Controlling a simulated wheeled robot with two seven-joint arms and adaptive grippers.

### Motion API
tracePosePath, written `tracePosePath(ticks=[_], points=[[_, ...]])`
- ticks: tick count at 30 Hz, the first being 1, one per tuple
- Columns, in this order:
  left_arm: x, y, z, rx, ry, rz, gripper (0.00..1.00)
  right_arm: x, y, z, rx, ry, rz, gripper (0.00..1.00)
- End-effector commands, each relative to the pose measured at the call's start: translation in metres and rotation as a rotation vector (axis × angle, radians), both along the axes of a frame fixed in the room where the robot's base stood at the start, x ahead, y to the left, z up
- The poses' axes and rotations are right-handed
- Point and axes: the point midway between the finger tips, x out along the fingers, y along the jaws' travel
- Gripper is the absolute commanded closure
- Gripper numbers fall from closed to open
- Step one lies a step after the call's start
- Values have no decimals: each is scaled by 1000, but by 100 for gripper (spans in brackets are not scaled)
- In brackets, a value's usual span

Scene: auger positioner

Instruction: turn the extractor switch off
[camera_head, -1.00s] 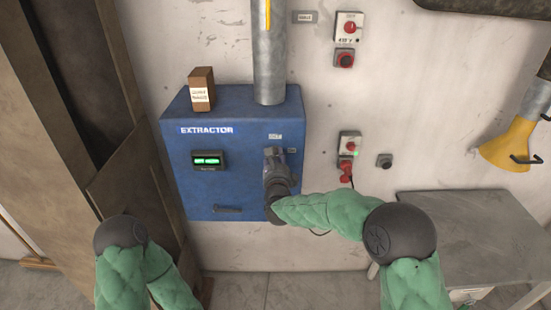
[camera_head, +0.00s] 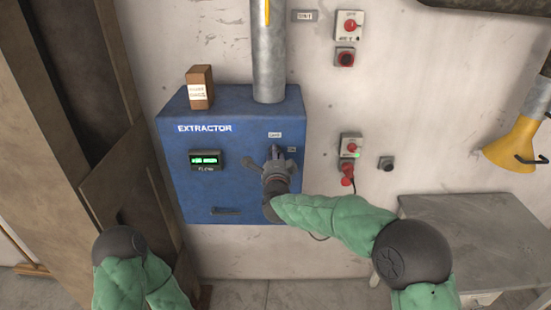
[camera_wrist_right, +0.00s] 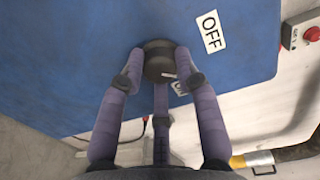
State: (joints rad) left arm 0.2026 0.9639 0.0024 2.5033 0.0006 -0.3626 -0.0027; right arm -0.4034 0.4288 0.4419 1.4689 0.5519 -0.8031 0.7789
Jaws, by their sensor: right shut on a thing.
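The blue extractor box (camera_head: 230,185) is on the wall, with a green-lit display (camera_head: 206,160). My right gripper (camera_head: 272,158) is at the right part of its front face. The right wrist view shows its purple fingers closed around the round black switch knob (camera_wrist_right: 158,60). A white mark on the knob's edge points down and right, roughly toward the partly hidden ON label (camera_wrist_right: 179,88). The OFF label (camera_wrist_right: 211,32) is clear, up and right of the knob. In the head view the gripper hides the knob. My left gripper is out of view; only part of that arm shows.
A small brown box (camera_head: 200,87) and a metal pipe (camera_head: 269,55) stand on top of the extractor. Switch boxes (camera_head: 350,147) are on the wall to the right. A grey table (camera_head: 480,235) is at lower right, and brown panels (camera_head: 85,120) stand at left.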

Motion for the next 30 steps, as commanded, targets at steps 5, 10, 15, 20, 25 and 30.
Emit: tracePosePath(ticks=[5, 10, 15, 20, 25, 30], points=[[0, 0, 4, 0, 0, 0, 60, 0, 2, 3, -170, -4, 4, 100], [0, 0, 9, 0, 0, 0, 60, 0, 2, 3, -329, -4, 4, 100], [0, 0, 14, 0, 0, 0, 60, 0, 3, 2, -474, -3, 4, 100], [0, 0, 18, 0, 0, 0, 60, 0, 3, 1, -585, -2, 4, 100], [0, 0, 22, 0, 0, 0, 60, 0, 3, 0, -671, -1, 5, 100], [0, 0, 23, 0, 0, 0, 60, 0, 3, -1, -723, -1, 6, 100]])
